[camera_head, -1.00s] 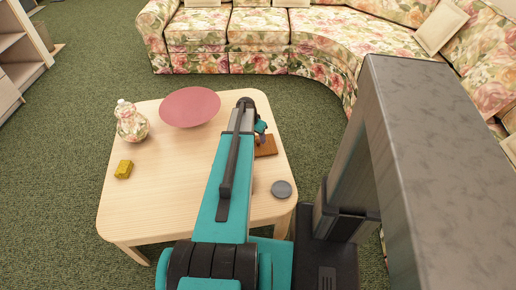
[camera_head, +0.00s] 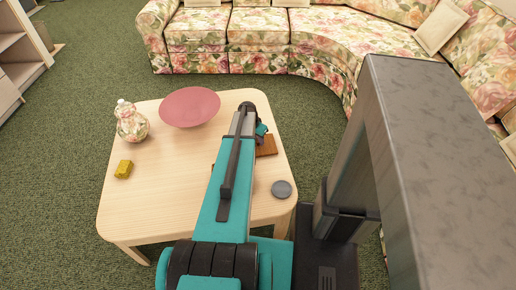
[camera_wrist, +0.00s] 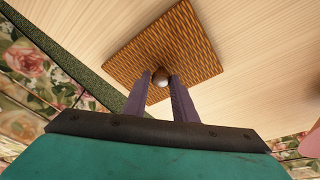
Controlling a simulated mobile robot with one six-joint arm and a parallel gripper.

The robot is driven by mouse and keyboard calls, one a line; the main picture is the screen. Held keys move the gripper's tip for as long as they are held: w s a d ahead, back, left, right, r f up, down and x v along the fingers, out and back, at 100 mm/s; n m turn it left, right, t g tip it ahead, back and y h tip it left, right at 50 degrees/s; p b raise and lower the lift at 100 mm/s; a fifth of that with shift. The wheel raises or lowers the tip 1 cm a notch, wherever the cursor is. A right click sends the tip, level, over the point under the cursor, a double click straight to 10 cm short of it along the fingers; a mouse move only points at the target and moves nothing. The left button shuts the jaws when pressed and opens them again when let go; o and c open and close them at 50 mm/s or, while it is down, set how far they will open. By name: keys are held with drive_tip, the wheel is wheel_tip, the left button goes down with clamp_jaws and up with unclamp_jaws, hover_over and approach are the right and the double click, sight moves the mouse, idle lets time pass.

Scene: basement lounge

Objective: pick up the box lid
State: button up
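The box lid (camera_wrist: 190,50) is a square, brown woven panel with a small round knob (camera_wrist: 160,77) in its middle. In the wrist view it lies below my gripper, over the pale tabletop. In the head view a brown edge of it (camera_head: 267,146) shows to the right of my arm, which hides the rest. My gripper (camera_wrist: 159,77) points down at the lid with its two fingers apart. The knob shows between the fingertips, and I see no clear grip on it. In the head view the gripper (camera_head: 262,130) is mostly hidden behind my arm.
The wooden table (camera_head: 165,200) also holds a pink bowl (camera_head: 190,107), a floral vase (camera_head: 131,122), a yellow block (camera_head: 123,169) and a grey disc (camera_head: 282,189). A floral sofa (camera_head: 260,40) stands behind. The table's left front is clear.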

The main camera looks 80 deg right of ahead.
sight(257, 141)
clamp_jaws()
drive_tip(key=shift+r, duration=0.15)
wheel_tip(257, 141, up, 10)
idle(0.6)
idle(0.5)
